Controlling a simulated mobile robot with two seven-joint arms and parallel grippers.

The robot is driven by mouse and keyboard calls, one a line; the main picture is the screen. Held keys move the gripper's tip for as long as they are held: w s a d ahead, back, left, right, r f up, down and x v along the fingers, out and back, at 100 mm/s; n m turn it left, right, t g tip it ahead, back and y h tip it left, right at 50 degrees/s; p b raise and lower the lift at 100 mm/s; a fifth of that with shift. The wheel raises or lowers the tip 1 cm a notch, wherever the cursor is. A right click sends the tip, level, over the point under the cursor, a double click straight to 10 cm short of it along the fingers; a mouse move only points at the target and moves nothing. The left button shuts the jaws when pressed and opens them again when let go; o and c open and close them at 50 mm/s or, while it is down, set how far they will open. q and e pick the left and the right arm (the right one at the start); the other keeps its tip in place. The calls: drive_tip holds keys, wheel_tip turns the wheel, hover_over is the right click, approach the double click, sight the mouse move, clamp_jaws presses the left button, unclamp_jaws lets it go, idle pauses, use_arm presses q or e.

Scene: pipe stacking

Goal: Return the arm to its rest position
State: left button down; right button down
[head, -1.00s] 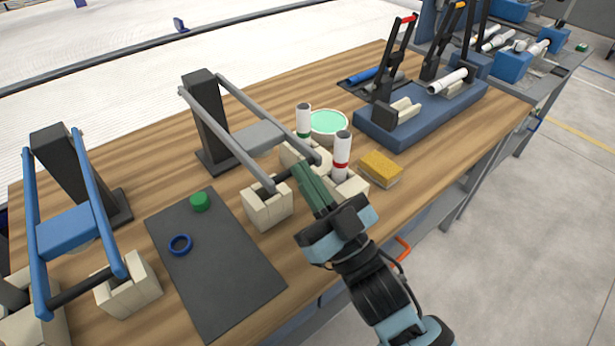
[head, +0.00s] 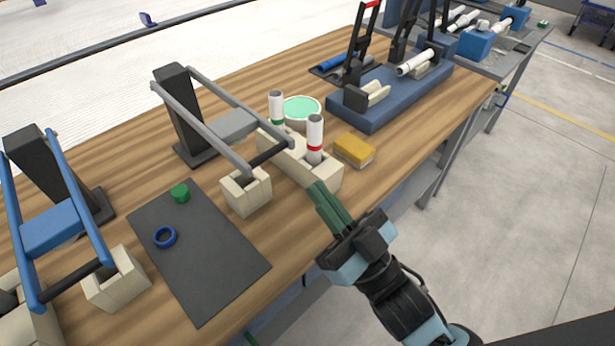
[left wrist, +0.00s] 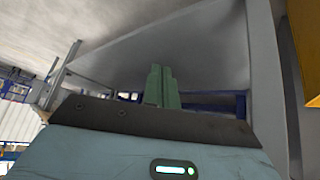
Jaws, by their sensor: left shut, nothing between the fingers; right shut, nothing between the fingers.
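My right gripper (head: 322,196) shows in the head view with its green fingers shut and empty. Its fingertips are at the front edge of the wooden table, just in front of the cream block stand (head: 326,177), apart from the pipes. A white pipe with a red band (head: 315,140) and a white pipe with a green band (head: 276,108) stand upright in that stand. My left gripper (left wrist: 161,84) shows in the left wrist view, shut with nothing between its fingers. It is not in the head view.
A yellow sponge (head: 354,150) and a round green-topped dish (head: 302,108) are near the stand. A grey-armed frame (head: 236,125), a blue-armed frame (head: 50,228) and a dark mat (head: 210,265) are to the left. A blue fixture (head: 385,108) stands behind.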

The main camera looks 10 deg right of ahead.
use_arm(q)
drive_tip(key=shift+w, duration=0.2)
use_arm(e)
drive_tip(key=shift+s+d+f, duration=0.15)
use_arm(q)
drive_tip(key=shift+s, duration=0.2)
